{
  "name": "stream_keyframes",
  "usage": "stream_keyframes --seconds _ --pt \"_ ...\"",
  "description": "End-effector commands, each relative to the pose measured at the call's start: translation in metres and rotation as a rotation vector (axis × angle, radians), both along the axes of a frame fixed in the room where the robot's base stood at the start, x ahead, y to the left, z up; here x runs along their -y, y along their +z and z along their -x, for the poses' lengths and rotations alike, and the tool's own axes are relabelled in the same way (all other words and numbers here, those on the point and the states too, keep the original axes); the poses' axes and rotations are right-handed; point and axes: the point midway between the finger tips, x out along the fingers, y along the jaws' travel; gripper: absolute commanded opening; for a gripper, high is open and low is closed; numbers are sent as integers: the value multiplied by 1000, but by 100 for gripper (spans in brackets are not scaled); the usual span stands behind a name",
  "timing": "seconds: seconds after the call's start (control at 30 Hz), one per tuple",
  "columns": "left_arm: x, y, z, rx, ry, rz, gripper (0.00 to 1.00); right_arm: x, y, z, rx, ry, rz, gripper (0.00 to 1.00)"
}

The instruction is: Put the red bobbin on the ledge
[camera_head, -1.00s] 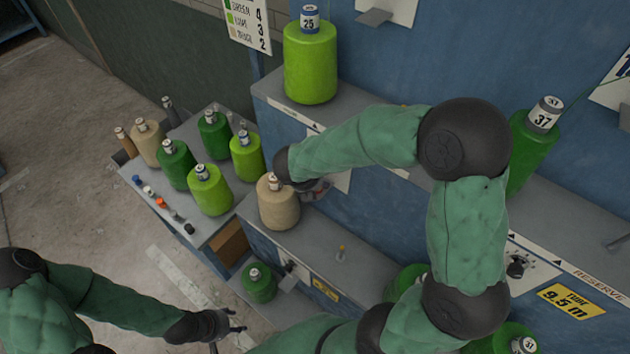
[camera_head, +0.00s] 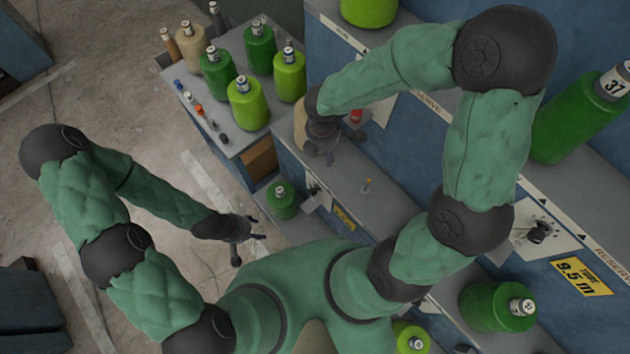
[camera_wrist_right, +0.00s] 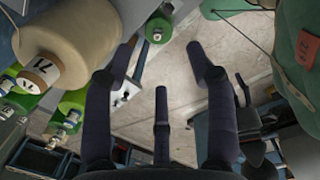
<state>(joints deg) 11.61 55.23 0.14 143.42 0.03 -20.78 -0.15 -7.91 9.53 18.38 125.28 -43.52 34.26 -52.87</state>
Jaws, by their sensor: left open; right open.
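A small red piece (camera_head: 356,115) shows just beyond my right gripper, by the machine's blue wall; I cannot tell whether it is the bobbin. Another small red-orange piece (camera_head: 199,109) stands in a row on the grey cart. My left gripper (camera_head: 250,243) is open over the floor.
The grey cart (camera_head: 240,145) carries several green cones and one beige cone. A green cone (camera_head: 283,198) stands low beside the machine. A large green cone (camera_head: 578,120) sits on the upper shelf at right. The floor (camera_head: 110,130) left of the cart is open.

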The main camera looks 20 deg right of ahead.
Motion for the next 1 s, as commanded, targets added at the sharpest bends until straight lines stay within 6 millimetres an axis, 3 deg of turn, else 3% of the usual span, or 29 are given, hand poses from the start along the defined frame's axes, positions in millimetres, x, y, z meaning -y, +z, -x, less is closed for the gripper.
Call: stream_keyframes --seconds 0.03,0.23,0.5,0.73,1.0 --pt "0 0 0 0 0 0 52 -11 -23 11 -44 -111 -65 57" --pt "0 0 0 0 0 0 52 -51 -90 40 -174 -629 -271 57" --pt "0 0 0 0 0 0 52 -72 -164 73 -301 -1397 -376 57" --pt "0 0 0 0 0 0 52 -65 -201 93 -311 -1821 -358 57" --pt "0 0 0 0 0 0 52 -62 -208 97 -305 -1907 -349 57"
